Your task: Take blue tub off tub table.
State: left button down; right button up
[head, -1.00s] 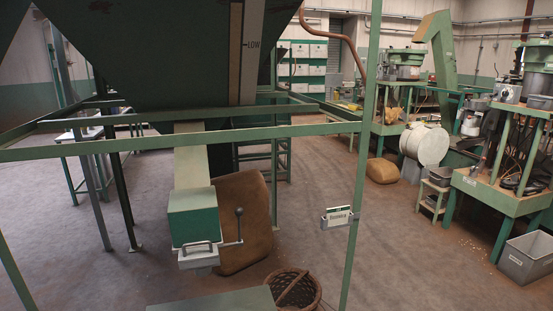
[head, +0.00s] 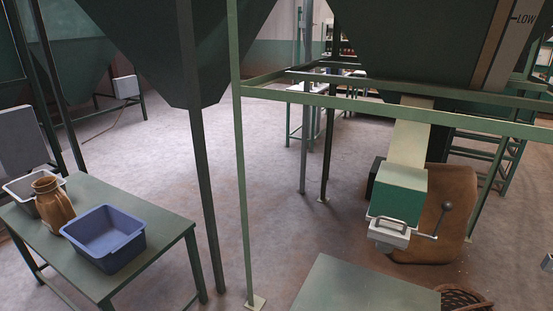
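The blue tub (head: 103,238) is an open, empty-looking rectangular tub. It stands upright on the green tub table (head: 148,211) at the lower left of the head view, near the table's front part. A brown jug (head: 52,203) stands just behind and left of it on the same table. A grey tub (head: 20,190) is at the table's far left corner, partly hidden by the jug. Neither of my grippers shows in the head view.
A green post (head: 243,190) and a dark hopper leg (head: 204,200) stand right of the tub table. A second green tabletop (head: 362,288) is at the bottom. A hopper chute with a green box (head: 399,190) hangs at right, before a brown sack (head: 448,205). Open floor lies beyond.

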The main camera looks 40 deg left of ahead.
aim_at(109, 237)
jog(key=u, duration=2.65)
